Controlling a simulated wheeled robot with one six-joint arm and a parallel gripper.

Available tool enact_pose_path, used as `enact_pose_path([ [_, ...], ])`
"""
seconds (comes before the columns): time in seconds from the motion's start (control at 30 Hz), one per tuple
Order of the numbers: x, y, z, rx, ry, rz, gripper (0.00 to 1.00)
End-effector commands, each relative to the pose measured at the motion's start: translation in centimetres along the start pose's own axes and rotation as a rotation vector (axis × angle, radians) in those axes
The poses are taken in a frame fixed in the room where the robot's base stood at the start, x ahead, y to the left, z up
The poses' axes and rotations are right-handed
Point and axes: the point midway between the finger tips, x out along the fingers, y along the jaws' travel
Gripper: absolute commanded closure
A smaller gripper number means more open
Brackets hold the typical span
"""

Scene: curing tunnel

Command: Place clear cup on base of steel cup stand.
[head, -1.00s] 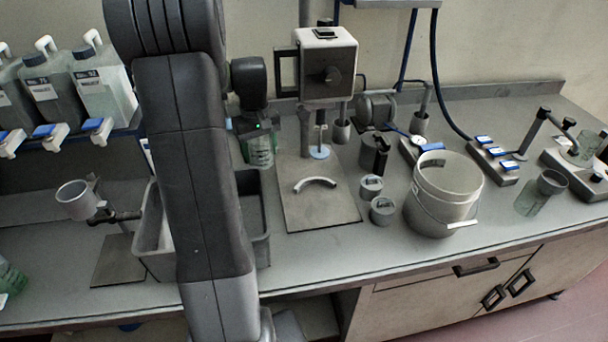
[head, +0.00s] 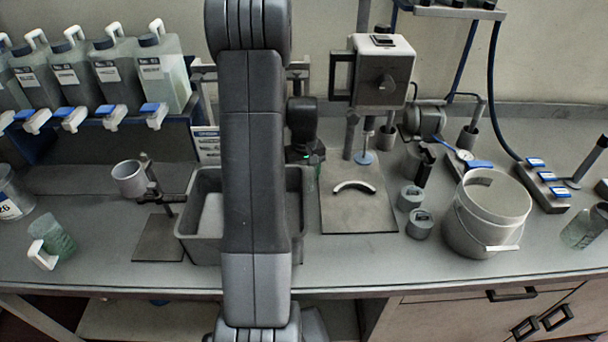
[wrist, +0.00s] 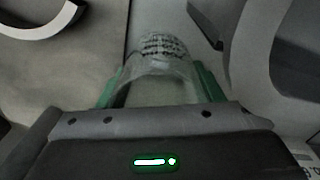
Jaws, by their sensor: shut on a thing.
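The clear cup (wrist: 158,60) is in my gripper (wrist: 158,90), with a green finger on each side of it in the wrist view. It has dark print on its wall. In the head view my gripper (head: 312,165) hangs between the grey bin and the press, and my arm hides nearly all of it and the cup. The steel cup stand has a flat base (head: 158,240) on the bench at the left, apart from my gripper. A grey steel cup (head: 129,178) is held by its clamp, above and left of the base. The base's top looks bare.
A grey bin (head: 190,240) stands between the stand and my gripper. Another clear cup with a white handle (head: 52,240) is left of the stand. The press (head: 382,75), a bucket (head: 478,225) and small grey weights (head: 419,226) are to the right. Jugs (head: 160,70) line the back left.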

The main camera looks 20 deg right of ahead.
Motion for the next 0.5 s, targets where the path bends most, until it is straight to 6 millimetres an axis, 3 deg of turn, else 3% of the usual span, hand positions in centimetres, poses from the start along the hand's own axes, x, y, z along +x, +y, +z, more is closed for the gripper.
enact_pose_path([
  [0.07,0.38,0.0,-0.01,0.0,0.0,0.0,0.65],
  [0.1,0.31,0.0,-0.01,0.0,0.0,0.0,0.36],
  [0.2,0.24,0.0,-0.01,0.0,0.0,0.0,0.18],
  [0.5,0.08,0.0,-0.01,0.0,0.0,0.0,0.18],
])
